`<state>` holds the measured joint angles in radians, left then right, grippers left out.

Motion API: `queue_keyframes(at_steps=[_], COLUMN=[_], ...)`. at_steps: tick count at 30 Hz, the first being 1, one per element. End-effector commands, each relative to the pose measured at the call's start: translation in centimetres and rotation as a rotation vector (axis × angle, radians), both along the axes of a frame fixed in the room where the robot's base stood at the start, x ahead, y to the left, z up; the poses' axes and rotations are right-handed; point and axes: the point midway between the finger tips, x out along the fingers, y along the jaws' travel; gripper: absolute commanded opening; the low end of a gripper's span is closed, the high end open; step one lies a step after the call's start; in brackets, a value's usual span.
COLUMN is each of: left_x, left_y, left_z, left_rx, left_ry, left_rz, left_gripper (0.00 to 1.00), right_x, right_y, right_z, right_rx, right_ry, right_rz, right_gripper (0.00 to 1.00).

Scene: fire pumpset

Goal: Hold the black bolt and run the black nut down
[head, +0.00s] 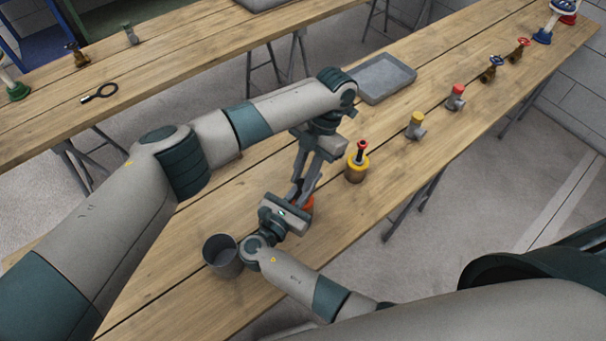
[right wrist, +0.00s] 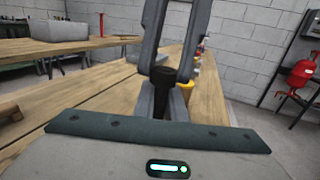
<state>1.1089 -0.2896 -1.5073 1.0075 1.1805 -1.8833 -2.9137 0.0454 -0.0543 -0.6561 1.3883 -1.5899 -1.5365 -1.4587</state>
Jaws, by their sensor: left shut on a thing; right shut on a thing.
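My left gripper (head: 300,190) reaches down from above, and its two fingers also show at the top of the right wrist view (right wrist: 165,70). They are shut on the black nut (right wrist: 163,75), a wide dark piece at the fingertips. Below it is the narrower dark shank of the black bolt (right wrist: 159,98), upright between the fingers of my right gripper (right wrist: 163,110). My right gripper is shut on the bolt from the side, low over the near table. In the head view the fingers mostly hide both pieces, and the threads cannot be made out.
An orange-red holder (head: 307,204) is close behind my right gripper. A grey cup (head: 221,254) stands to its left. A yellow-rimmed holder with a red bolt (head: 356,165), a grey tray (head: 384,78) and several valves stand farther along the table (head: 190,225).

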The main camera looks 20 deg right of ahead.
Motion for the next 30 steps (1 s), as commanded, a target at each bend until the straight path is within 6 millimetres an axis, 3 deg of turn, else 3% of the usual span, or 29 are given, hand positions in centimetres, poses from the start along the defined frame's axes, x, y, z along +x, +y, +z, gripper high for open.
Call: queue_keyframes(at_steps=[5, 6, 8, 9, 20, 30], left_x=[0.2, 0.2, 0.2, 0.2, 0.1, 0.1], left_y=[0.0, 0.0, 0.0, 0.0, 0.0, 0.0], left_z=[0.1, 0.1, 0.1, 0.0, 0.4, 3.8], left_rx=[0.000, 0.000, -0.002, -0.001, -0.001, -0.002], left_ry=[-0.006, -0.006, -0.006, -0.005, -0.001, -0.003], left_rz=[0.003, 0.003, 0.005, 0.004, 0.004, 0.004], left_gripper=[0.00, 0.22, 0.36, 0.38, 0.38, 0.38], right_x=[-0.1, -0.1, -0.1, -0.1, 0.0, 0.0], right_y=[0.1, 0.1, 0.1, 0.1, 0.0, 0.0], right_z=[0.0, 0.0, 0.0, 0.0, 0.0, 0.0], right_rx=[-0.001, -0.001, -0.001, -0.001, 0.000, 0.000], right_ry=[0.001, 0.001, 0.001, 0.001, 0.001, 0.000], right_rz=[0.000, 0.000, 0.000, 0.000, 0.000, 0.000], right_gripper=[0.00, 0.00, 0.00, 0.00, 0.00, 0.00])
